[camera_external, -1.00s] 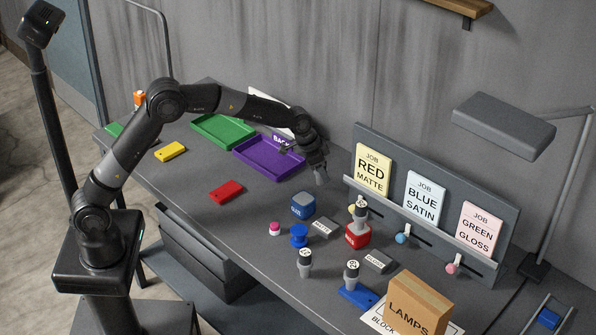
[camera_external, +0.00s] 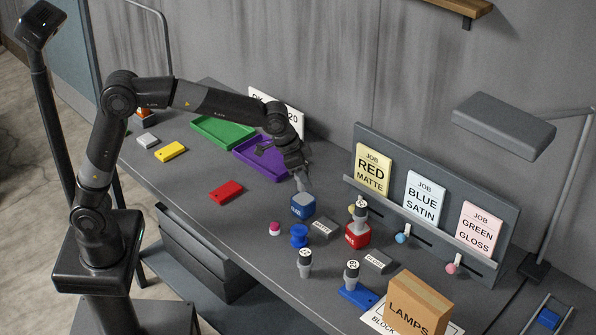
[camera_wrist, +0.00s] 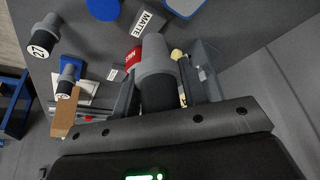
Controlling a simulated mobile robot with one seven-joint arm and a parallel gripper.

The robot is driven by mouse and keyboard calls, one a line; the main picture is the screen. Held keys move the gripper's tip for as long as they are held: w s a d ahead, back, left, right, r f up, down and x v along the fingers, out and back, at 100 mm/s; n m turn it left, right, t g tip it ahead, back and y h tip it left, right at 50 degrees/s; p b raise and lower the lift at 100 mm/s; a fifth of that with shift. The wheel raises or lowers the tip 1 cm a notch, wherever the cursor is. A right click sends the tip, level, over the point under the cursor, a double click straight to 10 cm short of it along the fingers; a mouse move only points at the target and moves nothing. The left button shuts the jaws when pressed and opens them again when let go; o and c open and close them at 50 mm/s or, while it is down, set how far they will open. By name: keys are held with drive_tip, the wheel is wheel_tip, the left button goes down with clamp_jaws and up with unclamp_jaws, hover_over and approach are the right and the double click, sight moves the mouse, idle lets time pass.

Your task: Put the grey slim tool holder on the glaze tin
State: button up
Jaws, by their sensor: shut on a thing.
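A red tin (camera_external: 357,236) stands to the right with a dark-and-grey holder (camera_external: 361,211) on top. The tin labels are too small to read surely, so I cannot tell which is the glaze tin. The holder appears apart from both tins.
A job-card rack (camera_external: 420,215) stands behind. A LAMPS box (camera_external: 417,305) is at front right. Purple (camera_external: 262,157) and green (camera_external: 222,131) trays lie left.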

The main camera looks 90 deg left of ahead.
drive_tip(key=s+d+r, duration=0.3)
drive_tip(key=s+d, duration=0.1)
drive_tip(key=d, duration=0.1)
approach(313, 199)
drive_tip(key=shift+w+a+r+m, duration=0.1)
drive_tip(key=shift+w+m, duration=0.05)
drive_tip(key=shift+w, duration=0.3)
drive_tip(key=shift+w+a+r+m, duration=0.1)
drive_tip(key=shift+w+m, duration=0.05)
drive_tip(key=shift+w, duration=0.25)
drive_tip(key=shift+f, duration=2.05)
drive_tip(key=shift+f, duration=0.15)
drive_tip(key=o, duration=1.3)
drive_tip(key=shift+c, duration=0.2)
